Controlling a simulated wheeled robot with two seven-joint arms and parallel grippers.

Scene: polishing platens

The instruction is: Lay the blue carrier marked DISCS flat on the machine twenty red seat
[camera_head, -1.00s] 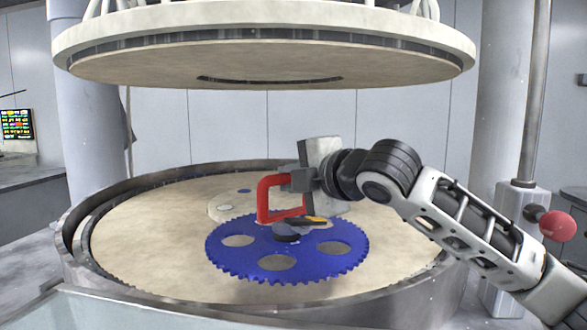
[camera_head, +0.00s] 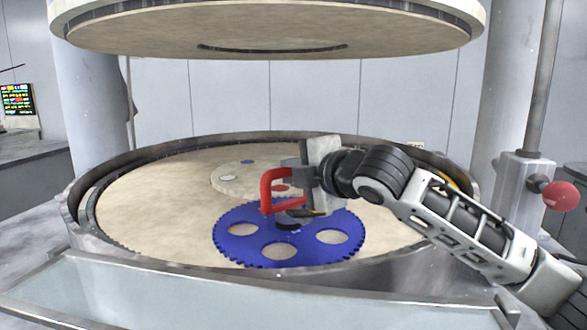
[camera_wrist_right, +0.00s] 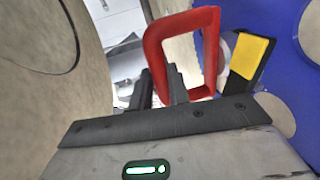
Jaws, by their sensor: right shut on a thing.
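The blue toothed carrier (camera_head: 304,247) with large round holes hangs nearly level from a lifter at the front of the pale lower platen (camera_head: 150,212). I cannot tell whether it touches the platen. No lettering is legible on it. My right gripper (camera_head: 290,181) is shut on the lifter's red handle (camera_head: 267,192), above the carrier. The lifter's dark cup (camera_head: 287,223) sits on the carrier. The right wrist view shows the handle (camera_wrist_right: 211,50), a yellow-and-black part (camera_wrist_right: 248,60) and the blue carrier (camera_wrist_right: 280,15) beside them. My left gripper is out of view.
The large upper platen (camera_head: 270,35) hangs overhead. A raised metal rim (camera_head: 85,215) surrounds the lower platen, with a pale front ledge (camera_head: 200,295). A red ball knob (camera_head: 560,195) stands at the right. The left of the lower platen is clear.

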